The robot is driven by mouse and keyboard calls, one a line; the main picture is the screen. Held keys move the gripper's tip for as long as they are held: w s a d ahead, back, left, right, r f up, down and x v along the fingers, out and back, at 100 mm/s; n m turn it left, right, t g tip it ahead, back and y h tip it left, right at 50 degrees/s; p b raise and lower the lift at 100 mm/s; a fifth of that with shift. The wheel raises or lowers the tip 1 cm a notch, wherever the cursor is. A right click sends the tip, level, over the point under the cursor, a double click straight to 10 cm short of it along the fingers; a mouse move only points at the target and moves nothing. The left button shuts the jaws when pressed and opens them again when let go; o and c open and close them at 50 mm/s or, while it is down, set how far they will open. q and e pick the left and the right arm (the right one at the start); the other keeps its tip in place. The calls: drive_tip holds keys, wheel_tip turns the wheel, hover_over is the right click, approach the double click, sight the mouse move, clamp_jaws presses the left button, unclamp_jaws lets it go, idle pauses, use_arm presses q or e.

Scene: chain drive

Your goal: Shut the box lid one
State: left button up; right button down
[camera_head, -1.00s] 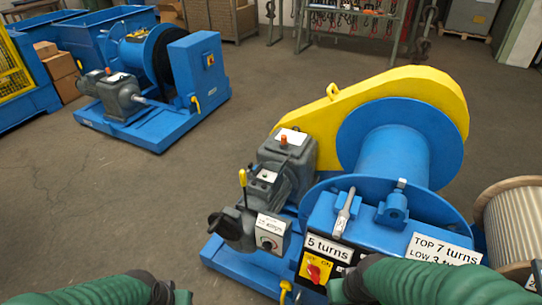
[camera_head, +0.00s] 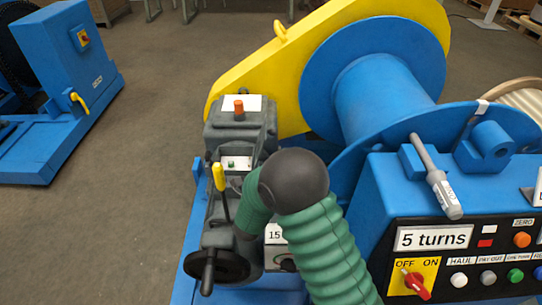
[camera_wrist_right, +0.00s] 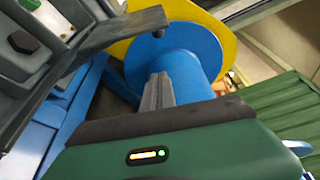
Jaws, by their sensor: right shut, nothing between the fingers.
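The wrist view shows a green button (camera_wrist_right: 24,42) on a dark housing at upper left. A dark grey flat plate (camera_wrist_right: 110,36) slants out beside it; I cannot tell whether it is the box lid. My right gripper (camera_wrist_right: 158,90) is shut and empty, below and right of the plate. It points toward the drum. In the head view my green arm hides that gripper. My left gripper is out of view.
A yellow-tipped lever (camera_head: 219,178) and a black handwheel (camera_head: 218,268) stand at the unit's left. A blue control panel (camera_head: 440,190) with a "5 turns" label and a red switch (camera_head: 416,285) is at right. A yellow guard (camera_head: 260,75) rises behind.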

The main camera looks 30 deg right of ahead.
drive_tip(key=b+x, duration=0.3)
drive_tip(key=x, duration=0.7)
drive_tip(key=a, duration=0.1)
drive_tip(key=w+a+r, duration=0.1)
drive_tip(key=a, duration=0.1)
drive_tip(key=shift+w+r+b, duration=0.15)
drive_tip(key=shift+w+b, duration=0.2)
drive_tip(key=a, duration=0.1)
drive_tip(key=w+r, duration=0.1)
drive_tip(key=a+p, duration=0.1)
drive_tip(key=shift+w+a+r, duration=0.3)
drive_tip(key=shift+a+r, duration=0.05)
